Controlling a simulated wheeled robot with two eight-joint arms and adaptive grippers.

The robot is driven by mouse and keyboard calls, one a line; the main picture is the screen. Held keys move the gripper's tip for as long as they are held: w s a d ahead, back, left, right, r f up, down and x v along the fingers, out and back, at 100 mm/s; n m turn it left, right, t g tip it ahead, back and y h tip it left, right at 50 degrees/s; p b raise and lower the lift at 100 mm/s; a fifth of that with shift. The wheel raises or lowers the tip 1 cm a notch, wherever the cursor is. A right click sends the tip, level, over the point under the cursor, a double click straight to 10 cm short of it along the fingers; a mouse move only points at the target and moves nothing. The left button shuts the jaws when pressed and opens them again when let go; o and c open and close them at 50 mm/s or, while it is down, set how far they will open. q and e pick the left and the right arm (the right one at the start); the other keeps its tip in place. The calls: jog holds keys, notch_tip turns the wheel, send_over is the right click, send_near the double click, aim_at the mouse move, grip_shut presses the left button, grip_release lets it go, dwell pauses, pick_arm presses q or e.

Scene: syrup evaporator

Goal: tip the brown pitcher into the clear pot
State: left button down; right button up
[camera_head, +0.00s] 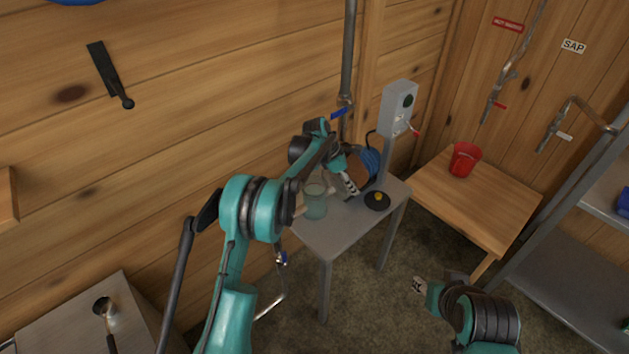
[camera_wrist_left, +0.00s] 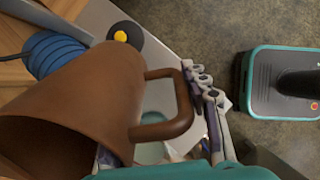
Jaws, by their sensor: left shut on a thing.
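The brown pitcher (camera_head: 359,170) is at the grey table, partly hidden behind my left gripper (camera_head: 348,184) in the head view. In the left wrist view the pitcher (camera_wrist_left: 88,95) fills the left side, its wide mouth facing the lower left. My left gripper (camera_wrist_left: 208,105) is shut on its handle (camera_wrist_left: 184,112). I cannot tell how far the pitcher is tilted. The clear pot (camera_head: 315,203) stands on the table, left of the pitcher in the head view. A pale green part of it (camera_wrist_left: 150,153) shows below the handle in the wrist view. My right gripper (camera_head: 420,285) is low, away from the table; its fingers are too small to judge.
The grey table (camera_head: 340,236) also holds a black disc with a yellow knob (camera_head: 377,200) and a blue coil (camera_head: 372,162) beside a grey control post (camera_head: 397,108). A red bucket (camera_head: 464,160) stands on a wooden table to the right. Grey shelves stand at far right.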

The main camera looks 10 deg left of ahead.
pick_arm(q)
jog(key=y+p, duration=0.1)
jog(key=d+r+y, duration=0.1)
jog(key=y, duration=0.1)
jog(key=shift+w+d+g+p, duration=0.15)
jog(key=shift+d+g+p, duration=0.1)
jog(key=shift+g+p, duration=0.15)
jog(key=shift+d+r+g+y+p, duration=0.15)
jog(key=shift+y+p, duration=0.15)
jog(key=shift+y, duration=0.35)
jog(key=shift+g+y+p, duration=0.15)
jog(key=shift+y+p, duration=0.15)
jog(key=shift+y, duration=0.35)
notch_tip(320, 180, up, 7)
jog(key=p, duration=0.4)
jog(key=shift+a+f, duration=0.25)
jog(key=shift+f, duration=0.05)
jog(key=s+a+f+m+b, duration=0.3)
jog(key=s+a+f+m, duration=0.1)
jog(key=s+m, duration=0.3)
jog(key=s+a+f+m+b, duration=0.4)
jog(key=s+a+f+m, duration=0.1)
jog(key=s, duration=0.7)
jog(key=s+a+f+m+b, duration=0.4)
jog(key=s+a+m, duration=0.4)
jog(key=s, duration=0.1)
jog(key=shift+s+f+m, duration=0.25)
jog(key=shift+f+m, duration=0.05)
